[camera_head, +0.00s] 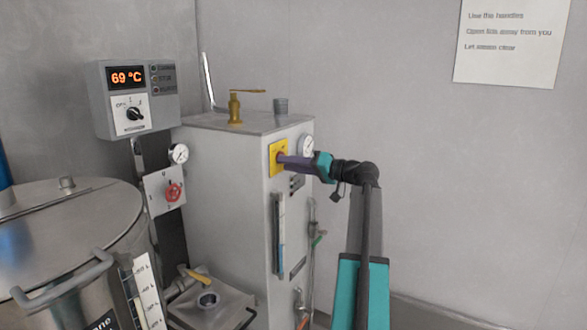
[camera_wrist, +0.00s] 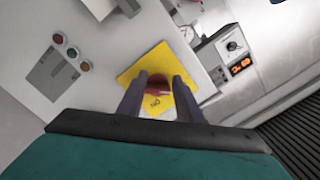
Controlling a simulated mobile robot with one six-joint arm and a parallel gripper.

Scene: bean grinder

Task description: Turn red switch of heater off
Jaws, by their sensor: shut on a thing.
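The heater (camera_head: 220,160) is a tall light-grey box with a yellow switch plate (camera_head: 273,150) high on its front. In the wrist view the plate (camera_wrist: 130,76) lies straight ahead and looks tilted. The red switch (camera_wrist: 157,80) sits at its middle, between the two dark fingers of my gripper (camera_wrist: 158,92). My gripper is shut on the switch, with its fingertips at the plate. In the head view the gripper (camera_head: 283,160) reaches the plate from the right and hides the switch. The printed marks on the plate are too small to read surely.
A controller (camera_head: 135,98) reading 69 °C hangs left of the heater. A steel kettle (camera_head: 65,240) stands at the left. Pipes and a sight tube (camera_head: 278,235) run below the plate. The wall at right is bare apart from a notice (camera_head: 508,40).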

